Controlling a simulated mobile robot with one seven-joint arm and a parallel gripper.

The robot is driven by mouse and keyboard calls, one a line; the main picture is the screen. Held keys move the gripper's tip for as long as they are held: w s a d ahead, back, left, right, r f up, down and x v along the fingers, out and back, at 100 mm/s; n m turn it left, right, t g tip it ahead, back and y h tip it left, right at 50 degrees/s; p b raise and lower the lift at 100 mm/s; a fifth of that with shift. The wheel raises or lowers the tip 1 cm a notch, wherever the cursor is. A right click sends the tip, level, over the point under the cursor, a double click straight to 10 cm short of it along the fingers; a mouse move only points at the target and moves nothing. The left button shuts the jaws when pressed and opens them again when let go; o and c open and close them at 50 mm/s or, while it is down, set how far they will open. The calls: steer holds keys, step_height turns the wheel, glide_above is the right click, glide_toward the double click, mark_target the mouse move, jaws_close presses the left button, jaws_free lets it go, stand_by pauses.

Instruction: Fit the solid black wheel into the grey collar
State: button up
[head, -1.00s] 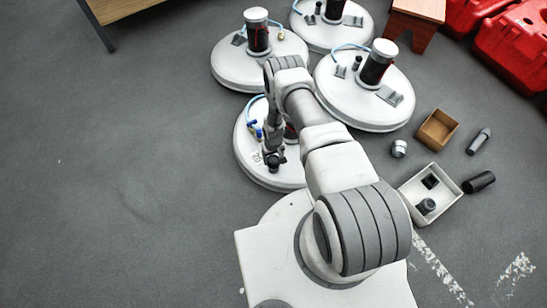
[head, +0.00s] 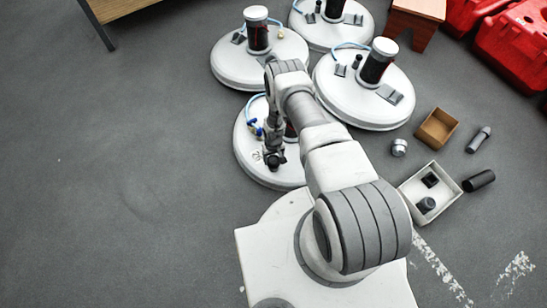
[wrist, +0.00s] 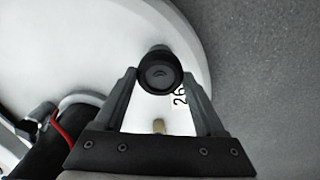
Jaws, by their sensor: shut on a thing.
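My gripper (head: 274,158) is low over the nearest white tank (head: 246,140). In the wrist view my gripper (wrist: 160,78) is shut on the solid black wheel (wrist: 160,74), a dark round piece with rings on its face, between its fingertips. A dark rounded part shows just beyond the wheel's far edge. I cannot make out the grey collar; it may be hidden by the wheel and gripper. I cannot tell whether the wheel touches anything below it.
A label with digits (wrist: 179,95) is right of the wheel. A blue hose (head: 247,108) and a dark upright cylinder stand on the same tank. Other white tanks (head: 340,107) stand behind. A white tray (head: 449,166), brown box (head: 437,128) and loose parts lie right. Left floor is clear.

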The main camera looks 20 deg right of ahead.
steer(key=shift+f, duration=0.75)
stand_by(0.9)
steer(key=shift+c, duration=0.6)
steer(key=o, duration=1.5)
steer(key=shift+r+p, duration=2.35)
steer(key=shift+r, duration=1.15)
